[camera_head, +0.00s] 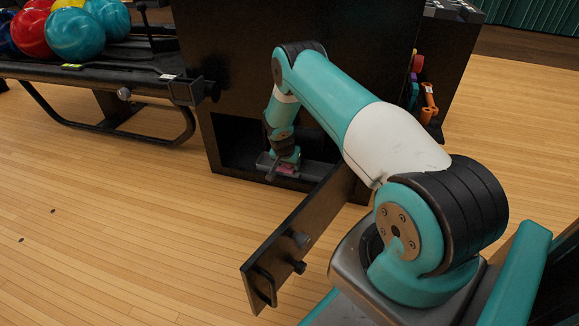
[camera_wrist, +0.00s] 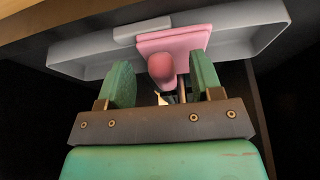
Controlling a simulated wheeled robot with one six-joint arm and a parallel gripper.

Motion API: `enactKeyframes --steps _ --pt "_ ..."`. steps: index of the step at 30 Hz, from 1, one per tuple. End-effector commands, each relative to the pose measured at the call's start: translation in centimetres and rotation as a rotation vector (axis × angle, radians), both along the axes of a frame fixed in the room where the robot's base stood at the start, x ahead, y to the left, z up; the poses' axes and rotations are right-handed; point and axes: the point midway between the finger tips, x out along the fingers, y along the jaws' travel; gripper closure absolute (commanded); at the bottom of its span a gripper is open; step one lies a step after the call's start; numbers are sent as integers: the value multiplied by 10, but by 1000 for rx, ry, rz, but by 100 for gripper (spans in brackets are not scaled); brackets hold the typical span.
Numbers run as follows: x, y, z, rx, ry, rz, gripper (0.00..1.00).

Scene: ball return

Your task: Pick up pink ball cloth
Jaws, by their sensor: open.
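The pink cloth (camera_wrist: 178,41) is a flat, folded pad lying on a light grey tray inside the dark cabinet opening, with a rounded pink knob-like part (camera_wrist: 162,71) in front of it. In the head view a small bit of pink (camera_head: 286,169) shows beneath my gripper. My gripper (camera_wrist: 164,80) is open, with one green finger on each side of the rounded pink part. The fingers look apart from the cloth, though contact on the far side is hidden. In the head view my gripper (camera_head: 280,165) reaches into the low opening.
The grey tray (camera_wrist: 80,62) spans the compartment. The cabinet's dark door (camera_head: 285,240) hangs open toward me, under my arm. A ball rack (camera_head: 90,70) with several bowling balls (camera_head: 75,35) stands at the left. Orange and other coloured items (camera_head: 429,100) hang at the cabinet's right side.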

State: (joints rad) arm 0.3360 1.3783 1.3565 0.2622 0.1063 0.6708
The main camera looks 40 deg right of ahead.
Motion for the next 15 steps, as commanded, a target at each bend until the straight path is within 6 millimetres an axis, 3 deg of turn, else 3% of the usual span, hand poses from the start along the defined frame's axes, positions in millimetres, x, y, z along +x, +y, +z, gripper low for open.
enactKeyframes --steps 3,4,10,15 --pt "0 0 2 0 0 0 40" --pt "0 0 2 0 0 0 45" --pt "0 0 2 0 0 0 91" --pt "0 0 2 0 0 0 94"
